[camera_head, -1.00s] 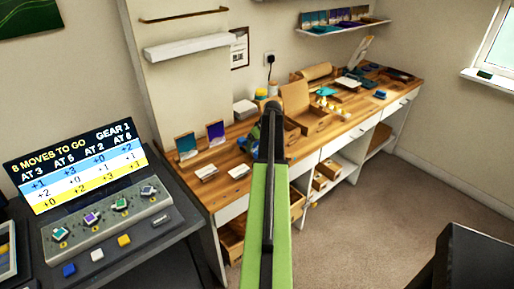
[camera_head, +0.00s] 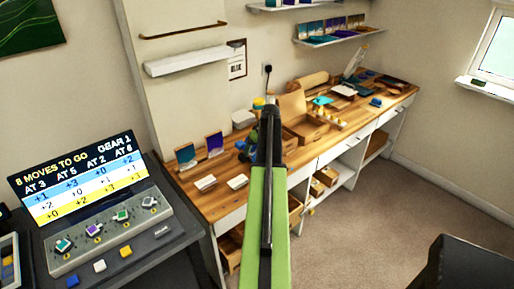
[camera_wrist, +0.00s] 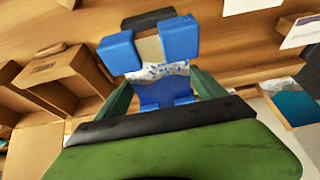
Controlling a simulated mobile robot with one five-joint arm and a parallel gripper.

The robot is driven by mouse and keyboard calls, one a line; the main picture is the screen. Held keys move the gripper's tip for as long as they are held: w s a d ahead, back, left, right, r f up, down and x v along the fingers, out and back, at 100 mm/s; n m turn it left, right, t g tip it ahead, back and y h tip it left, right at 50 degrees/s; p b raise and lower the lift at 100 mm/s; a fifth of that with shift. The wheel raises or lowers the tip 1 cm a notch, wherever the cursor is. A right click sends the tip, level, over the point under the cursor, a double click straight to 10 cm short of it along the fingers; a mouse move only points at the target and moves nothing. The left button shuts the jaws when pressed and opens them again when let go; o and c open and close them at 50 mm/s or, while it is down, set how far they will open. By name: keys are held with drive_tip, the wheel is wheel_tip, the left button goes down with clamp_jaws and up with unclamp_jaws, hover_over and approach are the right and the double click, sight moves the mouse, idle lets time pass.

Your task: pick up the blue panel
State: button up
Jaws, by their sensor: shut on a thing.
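My gripper (camera_wrist: 150,42) has two blue fingertips and is shut on the blue panel (camera_wrist: 158,72) in the wrist view. The panel shows a beige band, a white wavy band and a blue band. The fingertips sit either side of its beige end. In the head view my green arm hides most of the gripper; bits of blue and green show left of the arm's end, over the wooden bench (camera_head: 215,201). I cannot tell from there how high the panel is held.
On the bench, a teal panel (camera_head: 186,154) and a purple panel (camera_head: 214,141) stand to the left, with white cards (camera_head: 205,183) in front. An open cardboard box (camera_head: 303,127) stands right of my arm. A console with a screen (camera_head: 77,186) fills the lower left.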

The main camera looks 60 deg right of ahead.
drive_tip(key=s+d+r+p, duration=0.6)
drive_tip(key=s+d+r, duration=0.1)
drive_tip(key=d, duration=0.1)
drive_tip(key=s+a+f+n+y+b, duration=0.1)
drive_tip(key=s+a+f+n+b, duration=0.1)
drive_tip(key=a, duration=1.1)
drive_tip(key=s+a+f+n+y+b, duration=0.1)
drive_tip(key=s+a+n, duration=0.4)
drive_tip(key=a, duration=0.9)
drive_tip(key=shift+s+f+y+b, duration=0.4)
drive_tip(key=shift+f+b, duration=0.25)
drive_tip(key=shift+f, duration=0.2)
